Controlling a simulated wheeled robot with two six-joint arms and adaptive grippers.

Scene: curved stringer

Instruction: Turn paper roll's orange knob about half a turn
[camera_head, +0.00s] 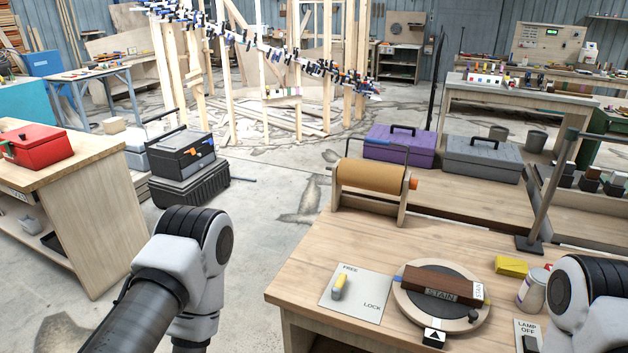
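A brown paper roll (368,177) lies level in a wooden stand (402,208) at the back left of the wooden workbench (300,268). Its small orange knob (413,184) sticks out at the right end of the roll. Nothing touches the knob. My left arm shows at the lower left, off the bench's left side, and its gripper is out of the picture. My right arm shows at the lower right corner, over the bench's right side, and its gripper is also out of the picture. Both arms are apart from the roll.
On the bench in front of the roll are a FREE/LOCK plate (356,295) with a yellow switch, a round turntable (412,312) bearing a brown STAIN block, a yellow block (511,265) and a bottle (532,290). Purple (400,147) and grey (482,159) toolboxes stand behind. A metal post (550,190) rises at right.

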